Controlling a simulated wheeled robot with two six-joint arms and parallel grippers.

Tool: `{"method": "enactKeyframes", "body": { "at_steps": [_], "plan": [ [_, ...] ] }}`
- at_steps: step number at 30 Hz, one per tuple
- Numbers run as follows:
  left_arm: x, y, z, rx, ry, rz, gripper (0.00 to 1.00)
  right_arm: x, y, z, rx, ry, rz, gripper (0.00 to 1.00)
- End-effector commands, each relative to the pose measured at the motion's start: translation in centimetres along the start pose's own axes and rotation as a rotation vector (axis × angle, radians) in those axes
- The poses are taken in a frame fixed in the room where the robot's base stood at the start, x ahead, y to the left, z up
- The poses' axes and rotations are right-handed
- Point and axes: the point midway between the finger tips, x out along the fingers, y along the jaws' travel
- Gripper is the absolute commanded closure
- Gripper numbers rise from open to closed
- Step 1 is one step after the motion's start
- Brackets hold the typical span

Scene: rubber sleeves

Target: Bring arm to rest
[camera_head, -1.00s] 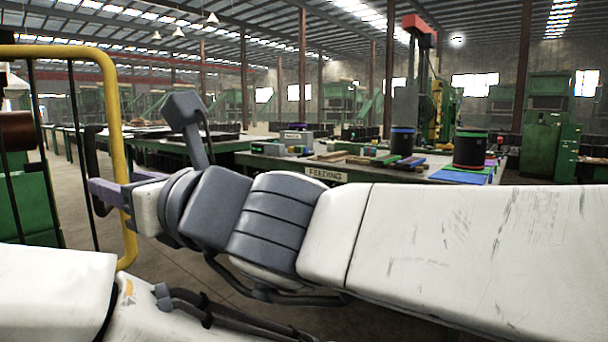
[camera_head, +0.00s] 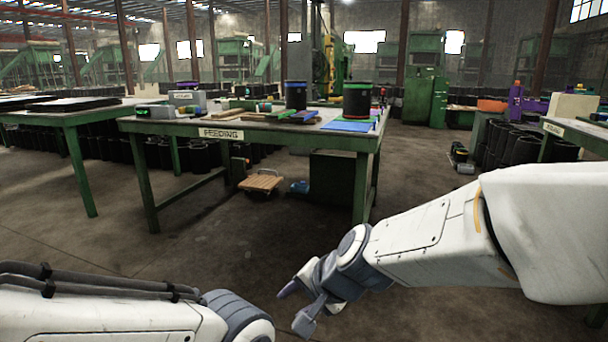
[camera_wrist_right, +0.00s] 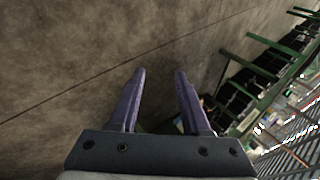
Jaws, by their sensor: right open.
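My right arm comes in from the right of the head view, lowered in front of the feeding table. Its gripper (camera_head: 297,305) is low over the floor, pointing down and left. In the right wrist view its two purple fingers (camera_wrist_right: 158,90) are apart with nothing between them, and bare floor lies beyond. My left arm shows only as a white link with dark hoses and a grey joint at the lower left of the head view. The left gripper is out of the picture.
A green table (camera_head: 180,128) with a "FEEDING" sign stands ahead, bearing a black drum with a green rim (camera_head: 357,100), a smaller drum (camera_head: 296,95) and a blue sheet (camera_head: 347,125). A wooden pallet (camera_head: 261,181) lies below. Open concrete floor (camera_head: 100,235) is in front.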

Motion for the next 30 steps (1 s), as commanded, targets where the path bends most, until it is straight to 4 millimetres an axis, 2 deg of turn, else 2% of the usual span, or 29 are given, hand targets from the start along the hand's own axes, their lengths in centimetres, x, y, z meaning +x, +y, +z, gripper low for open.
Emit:
{"method": "enactKeyframes", "body": {
  "at_steps": [1,3,6,12,18,22,24,30],
  "plan": [
    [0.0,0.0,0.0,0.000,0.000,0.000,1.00,0.0,3.2,-1.2,-0.065,0.015,0.068,0.53],
    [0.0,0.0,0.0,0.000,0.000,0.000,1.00,-0.2,6.7,-2.3,-0.161,0.020,0.147,0.53],
    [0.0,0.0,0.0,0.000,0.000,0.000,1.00,-0.7,10.6,-3.2,-0.269,0.013,0.237,0.53],
    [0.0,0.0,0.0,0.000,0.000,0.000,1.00,-1.9,16.8,-4.0,-0.433,-0.029,0.374,0.53],
    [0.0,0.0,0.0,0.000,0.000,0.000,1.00,-3.2,21.4,-4.1,-0.556,-0.084,0.472,0.53],
    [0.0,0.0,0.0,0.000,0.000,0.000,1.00,-4.0,23.9,-4.0,-0.624,-0.125,0.522,0.53],
    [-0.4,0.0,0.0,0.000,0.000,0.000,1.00,-4.2,22.4,-3.2,-0.660,-0.140,0.507,0.53],
    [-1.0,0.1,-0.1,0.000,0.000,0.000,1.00,-4.8,19.9,-0.4,-0.740,-0.201,0.482,0.53]
  ]
}}
